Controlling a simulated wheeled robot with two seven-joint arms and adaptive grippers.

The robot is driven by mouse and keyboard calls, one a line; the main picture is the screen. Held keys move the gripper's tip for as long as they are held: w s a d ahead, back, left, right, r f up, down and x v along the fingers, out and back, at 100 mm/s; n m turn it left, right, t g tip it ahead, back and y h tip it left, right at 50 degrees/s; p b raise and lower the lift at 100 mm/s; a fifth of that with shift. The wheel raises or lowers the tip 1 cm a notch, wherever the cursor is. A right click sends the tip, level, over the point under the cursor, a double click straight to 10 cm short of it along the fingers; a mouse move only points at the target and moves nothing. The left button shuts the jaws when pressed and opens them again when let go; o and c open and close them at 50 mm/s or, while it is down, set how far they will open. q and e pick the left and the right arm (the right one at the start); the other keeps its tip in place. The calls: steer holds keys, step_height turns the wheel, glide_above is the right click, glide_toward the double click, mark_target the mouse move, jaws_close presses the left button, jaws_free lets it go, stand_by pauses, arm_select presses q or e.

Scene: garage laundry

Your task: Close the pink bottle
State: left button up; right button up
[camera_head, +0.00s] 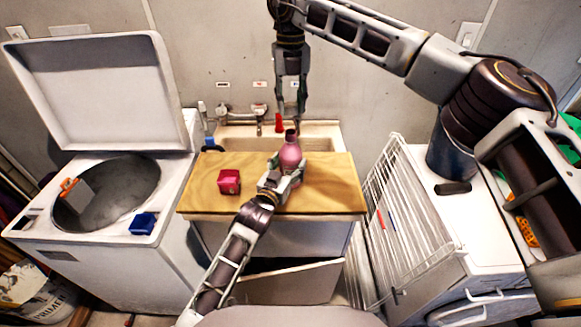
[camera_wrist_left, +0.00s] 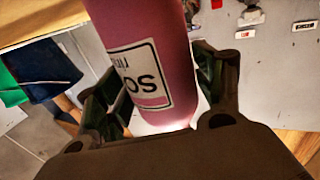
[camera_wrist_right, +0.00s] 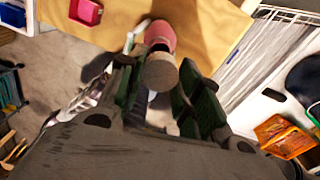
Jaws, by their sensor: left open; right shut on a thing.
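The pink bottle (camera_head: 290,156) stands upright near the back edge of the wooden counter. My left gripper (camera_head: 281,176) is open, with its fingers either side of the bottle; in the left wrist view the labelled bottle body (camera_wrist_left: 148,60) lies between them. My right gripper (camera_head: 291,118) points down above the bottle. In the right wrist view it is shut on a round grey-brown cap (camera_wrist_right: 159,73), with the pink bottle (camera_wrist_right: 160,36) just beyond it. I cannot tell whether the cap touches the bottle's neck.
A red box (camera_head: 229,181) sits on the wooden counter (camera_head: 330,190), left of the bottle. A sink (camera_head: 322,132) lies behind. An open washer (camera_head: 110,240) stands left, and a white wire rack (camera_head: 400,215) stands right. The counter's right part is clear.

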mark_target(291, 132)
arm_select(q)
steer(key=c, duration=1.1)
arm_select(e)
steer(key=shift+f, duration=2.45)
steer(key=shift+f, duration=0.2)
steer(key=shift+f, duration=0.7)
steer(key=shift+f, duration=0.6)
arm_select(q)
jaws_close()
